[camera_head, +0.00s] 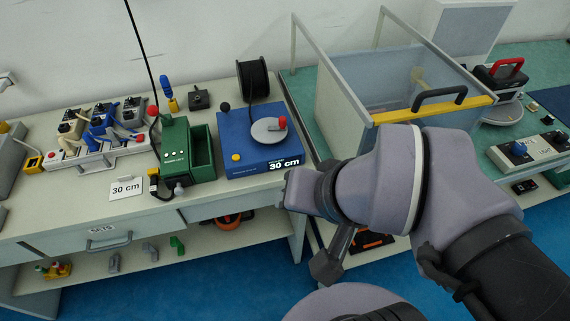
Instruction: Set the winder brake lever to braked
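The winder is a blue box (235,128) on the bench, marked "30 cm" on its front. A black spool (253,80) stands at its back and a grey disc with a red knob (281,122) lies on its top. A short black-knobbed lever (225,107) rises at its back left and a yellow button (236,157) sits at its front left. Which part is the brake lever, and its setting, I cannot tell for certain. My arm reaches in from the right, ending right of and in front of the winder. The dark end part of my gripper (326,267) points down; its fingers cannot be made out.
A green box (174,148) stands close left of the winder, with a "30 cm" card (126,188) in front. A clear-walled enclosure with a black handle (439,98) stands to the right, partly behind my arm. Blue floor lies in front of the bench.

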